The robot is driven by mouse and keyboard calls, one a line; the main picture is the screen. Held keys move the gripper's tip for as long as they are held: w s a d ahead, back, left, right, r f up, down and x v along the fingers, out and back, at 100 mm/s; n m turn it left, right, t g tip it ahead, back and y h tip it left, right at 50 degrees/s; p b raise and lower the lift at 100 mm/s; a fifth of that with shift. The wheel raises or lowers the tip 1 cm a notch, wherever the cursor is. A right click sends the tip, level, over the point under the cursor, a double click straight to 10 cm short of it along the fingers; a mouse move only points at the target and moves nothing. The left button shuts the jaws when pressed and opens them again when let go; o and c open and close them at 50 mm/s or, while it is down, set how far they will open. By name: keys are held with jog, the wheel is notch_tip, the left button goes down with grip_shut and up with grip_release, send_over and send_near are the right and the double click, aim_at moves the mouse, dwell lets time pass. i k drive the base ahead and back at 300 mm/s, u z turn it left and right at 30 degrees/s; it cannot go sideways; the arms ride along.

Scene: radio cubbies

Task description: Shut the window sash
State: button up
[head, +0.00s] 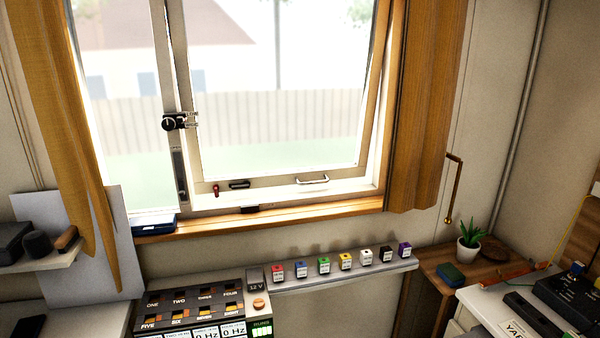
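The window sash (275,188) is the pale framed pane on the right of the window. It looks ajar: a wedge-shaped gap shows between its right side and the outer frame (381,150). A silver bar handle (313,180) is on its bottom rail. A dark fitting (239,184) and a small red-handled piece (216,190) sit on the lower rail to the left. A dark piece (250,209) lies low on the frame below the sash. My gripper is not in view.
A black round fitting with prongs (174,122) juts from the upright left of the sash. Ochre curtains (424,110) hang at both sides. Below the wooden sill (320,205), a narrow shelf (330,274) holds several coloured cubes. A switch panel (192,305) stands lower left; a potted plant (469,240) stands right.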

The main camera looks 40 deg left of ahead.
aim_at(202, 185)
jog(key=u, duration=0.85)
jog(key=i, duration=0.85)
jog(key=u, duration=0.95)
